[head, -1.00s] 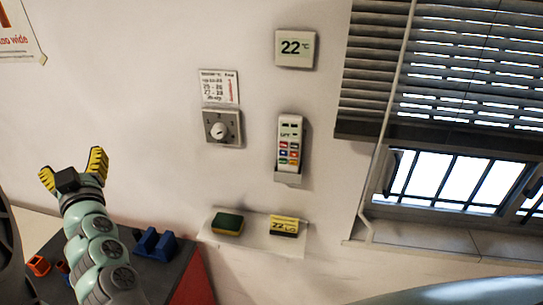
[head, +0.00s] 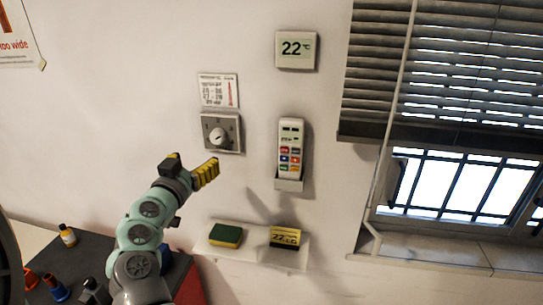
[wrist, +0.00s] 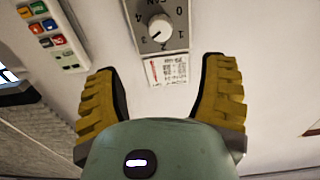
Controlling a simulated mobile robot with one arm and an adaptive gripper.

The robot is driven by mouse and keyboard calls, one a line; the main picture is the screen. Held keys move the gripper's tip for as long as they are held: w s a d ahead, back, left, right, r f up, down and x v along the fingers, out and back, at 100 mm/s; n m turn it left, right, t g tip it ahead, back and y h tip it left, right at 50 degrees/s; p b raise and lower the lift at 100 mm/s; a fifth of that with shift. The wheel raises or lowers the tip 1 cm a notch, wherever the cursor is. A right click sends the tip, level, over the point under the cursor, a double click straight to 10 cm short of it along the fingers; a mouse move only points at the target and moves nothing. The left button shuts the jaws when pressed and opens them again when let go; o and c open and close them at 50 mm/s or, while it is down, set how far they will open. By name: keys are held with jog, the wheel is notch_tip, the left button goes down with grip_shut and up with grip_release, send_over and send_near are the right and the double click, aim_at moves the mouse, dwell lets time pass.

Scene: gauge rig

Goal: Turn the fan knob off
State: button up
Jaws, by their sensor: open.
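The fan knob (head: 217,135) is a round white dial on a grey square plate (head: 235,146) on the wall, below a small printed card. In the wrist view the knob (wrist: 160,27) shows near the top, upside down, with its plate marked with numbers around it. Its pointer looks turned toward the 3 there. My gripper (head: 207,172) is below and slightly left of the plate in the head view, apart from it. In the wrist view the yellow ribbed fingers (wrist: 158,95) stand wide apart with nothing between them, and the knob lies beyond their tips.
A remote (head: 290,150) hangs in a wall holder right of the knob, below a thermostat reading 22 (head: 296,50). A shelf (head: 255,251) below holds a sponge (head: 226,235) and a yellow-black box (head: 285,237). A window with blinds (head: 430,80) is at right.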

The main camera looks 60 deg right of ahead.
aim_at(215, 139)
jog(key=p+x, duration=0.2)
jog(key=x, duration=0.6)
jog(key=shift+w+d, duration=0.1)
jog(key=shift+d, duration=0.3)
jog(key=shift+x, duration=1.9)
jog(key=shift+c, duration=0.4)
jog(key=shift+a, duration=0.1)
grip_shut()
